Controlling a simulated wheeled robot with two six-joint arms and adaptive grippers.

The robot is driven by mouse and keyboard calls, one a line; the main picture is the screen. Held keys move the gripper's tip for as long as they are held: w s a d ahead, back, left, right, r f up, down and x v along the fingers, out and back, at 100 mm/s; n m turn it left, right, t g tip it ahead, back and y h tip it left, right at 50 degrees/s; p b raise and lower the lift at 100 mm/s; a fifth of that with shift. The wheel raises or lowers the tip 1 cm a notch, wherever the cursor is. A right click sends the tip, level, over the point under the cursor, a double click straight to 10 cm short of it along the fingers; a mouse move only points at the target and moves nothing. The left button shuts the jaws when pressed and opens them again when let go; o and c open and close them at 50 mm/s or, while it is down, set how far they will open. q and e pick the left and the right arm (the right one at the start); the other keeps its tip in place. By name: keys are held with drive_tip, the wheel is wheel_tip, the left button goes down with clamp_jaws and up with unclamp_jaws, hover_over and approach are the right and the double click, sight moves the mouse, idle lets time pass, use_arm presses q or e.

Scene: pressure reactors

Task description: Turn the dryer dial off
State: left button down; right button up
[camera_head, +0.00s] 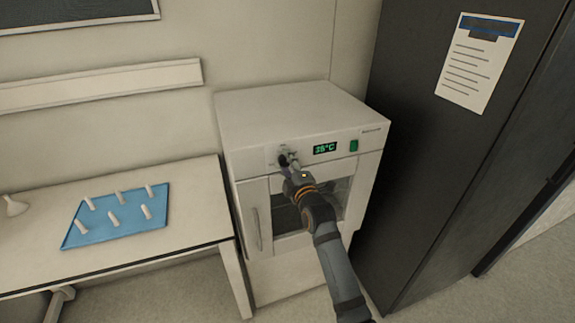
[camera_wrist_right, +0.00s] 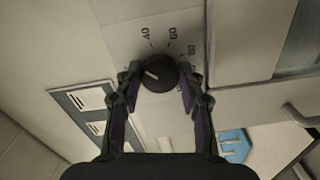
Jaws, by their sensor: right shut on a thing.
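The dryer (camera_head: 300,108) is a white box with a glass door, a green display reading 35°C and a green switch (camera_head: 354,146). My right gripper (camera_head: 288,160) is at the dial on its front panel, left of the display. In the right wrist view the black round dial (camera_wrist_right: 158,74) has a white pointer mark and printed numbers, 40 and 60 among them. The fingers of my right gripper (camera_wrist_right: 160,85) are on either side of the dial, shut on it. In the head view the gripper hides most of the dial. My left gripper is not in view.
A white table (camera_head: 190,205) with a blue rack of white pegs (camera_head: 118,228) stands to the left of the dryer. A tall dark cabinet (camera_head: 430,150) with a paper notice (camera_head: 480,62) stands close on the right. The dryer door handle (camera_head: 257,230) is below the dial.

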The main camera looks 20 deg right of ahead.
drive_tip(key=n, duration=0.4)
drive_tip(key=shift+n, duration=0.3)
drive_tip(key=shift+n+b, duration=0.4)
drive_tip(key=shift+n, duration=1.8)
drive_tip(key=o, duration=1.2)
drive_tip(key=s, duration=1.2)
drive_tip(key=shift+d, duration=0.2)
